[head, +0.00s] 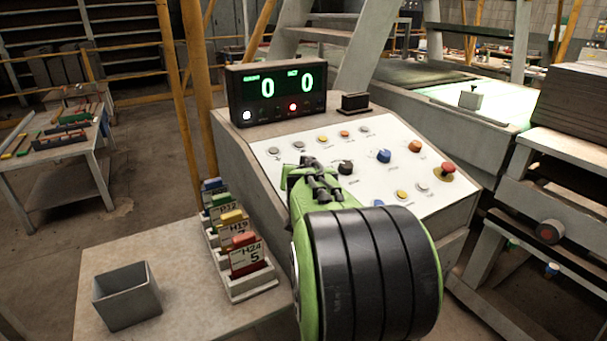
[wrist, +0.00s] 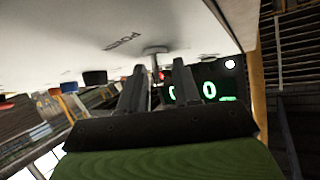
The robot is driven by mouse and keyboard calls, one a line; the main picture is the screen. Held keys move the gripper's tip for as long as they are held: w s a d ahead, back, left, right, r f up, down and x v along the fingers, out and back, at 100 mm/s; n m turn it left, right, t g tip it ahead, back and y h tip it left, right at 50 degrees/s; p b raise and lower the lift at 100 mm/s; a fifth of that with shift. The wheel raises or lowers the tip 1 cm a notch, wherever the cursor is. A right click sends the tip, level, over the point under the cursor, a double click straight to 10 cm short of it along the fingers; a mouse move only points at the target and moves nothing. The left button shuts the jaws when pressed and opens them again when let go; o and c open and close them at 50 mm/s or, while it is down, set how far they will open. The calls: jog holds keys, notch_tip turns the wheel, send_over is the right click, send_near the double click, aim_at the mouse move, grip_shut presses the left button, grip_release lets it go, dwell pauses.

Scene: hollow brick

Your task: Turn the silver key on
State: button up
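My gripper (head: 313,175) is low over the white slanted control panel (head: 420,170) in the head view, and the arm covers part of the panel. In the wrist view my gripper's two dark fingers (wrist: 158,80) are apart with a visible gap, so it is open. A small silver piece on the panel, which looks like the key (wrist: 155,50), shows at the gap between the fingertips. I cannot tell whether the fingers touch it. In the head view I cannot pick out the key; the gripper may hide it.
Other controls include a black knob (head: 345,167), a blue button (head: 384,156) and a red mushroom button (head: 447,168). A display (head: 275,92) reads 0 and 0 in green behind the panel. Colored tags (head: 245,255) and a grey bin (head: 126,297) stand at left.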

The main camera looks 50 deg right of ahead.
jog(key=p+v, duration=0.1)
jog(key=v, duration=1.4)
jog(key=shift+s+a+r, duration=0.2)
jog(key=shift+s+a, duration=0.05)
jog(key=shift+a, duration=0.05)
